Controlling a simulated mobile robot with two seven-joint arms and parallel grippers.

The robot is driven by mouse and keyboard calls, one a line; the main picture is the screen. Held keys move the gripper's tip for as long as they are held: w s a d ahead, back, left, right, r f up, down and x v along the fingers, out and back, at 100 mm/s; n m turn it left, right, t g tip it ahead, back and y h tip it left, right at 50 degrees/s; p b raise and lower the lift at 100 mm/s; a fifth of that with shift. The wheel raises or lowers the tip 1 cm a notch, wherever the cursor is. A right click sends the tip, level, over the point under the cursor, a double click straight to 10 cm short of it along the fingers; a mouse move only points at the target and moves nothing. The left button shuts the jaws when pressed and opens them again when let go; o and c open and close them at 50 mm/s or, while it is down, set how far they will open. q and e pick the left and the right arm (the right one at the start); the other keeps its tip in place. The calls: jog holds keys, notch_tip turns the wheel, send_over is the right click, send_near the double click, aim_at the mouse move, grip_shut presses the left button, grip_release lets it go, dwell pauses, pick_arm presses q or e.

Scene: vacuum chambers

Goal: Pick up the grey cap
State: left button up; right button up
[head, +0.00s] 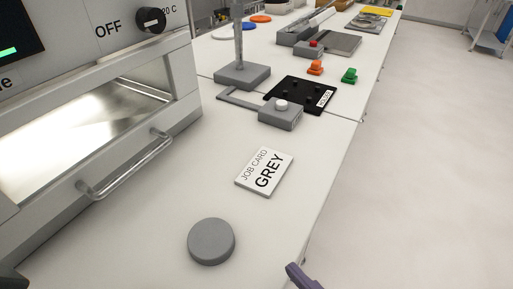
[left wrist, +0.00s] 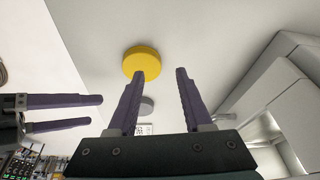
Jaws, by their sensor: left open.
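The grey cap (head: 211,241) is a flat round disc lying on the white bench, in front of the job card (head: 264,171) that reads GREY. In the left wrist view the grey cap (left wrist: 146,106) shows small between the fingers of my left gripper (left wrist: 160,73), beyond them and apart from them. My left gripper is open and empty. My right gripper (left wrist: 97,110) shows at the left of that view, its two fingers apart with nothing between them. One purple finger shows at the bottom of the head view, by the bench edge.
A yellow disc (left wrist: 142,62) lies on the bench in the left wrist view. An oven with a bar handle (head: 132,165) stands left of the cap. A grey block with a white knob (head: 281,113) and a black plate (head: 301,93) lie farther back. Bench around the grey cap is clear.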

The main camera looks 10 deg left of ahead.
aim_at(213, 243)
jog(key=shift+y, duration=0.4)
jog(key=x, duration=0.4)
jog(key=shift+s+a+f+b, duration=0.1)
jog(key=shift+a+b, duration=0.2)
jog(key=shift+a, duration=0.2)
jog(key=shift+r+b+x, duration=0.2)
jog(key=shift+b+x, duration=0.05)
jog(key=shift+x, duration=1.15)
jog(key=shift+r+b+x, duration=0.2)
jog(key=shift+x, duration=1.15)
jog(key=shift+a, duration=0.2)
jog(key=c, duration=1.2)
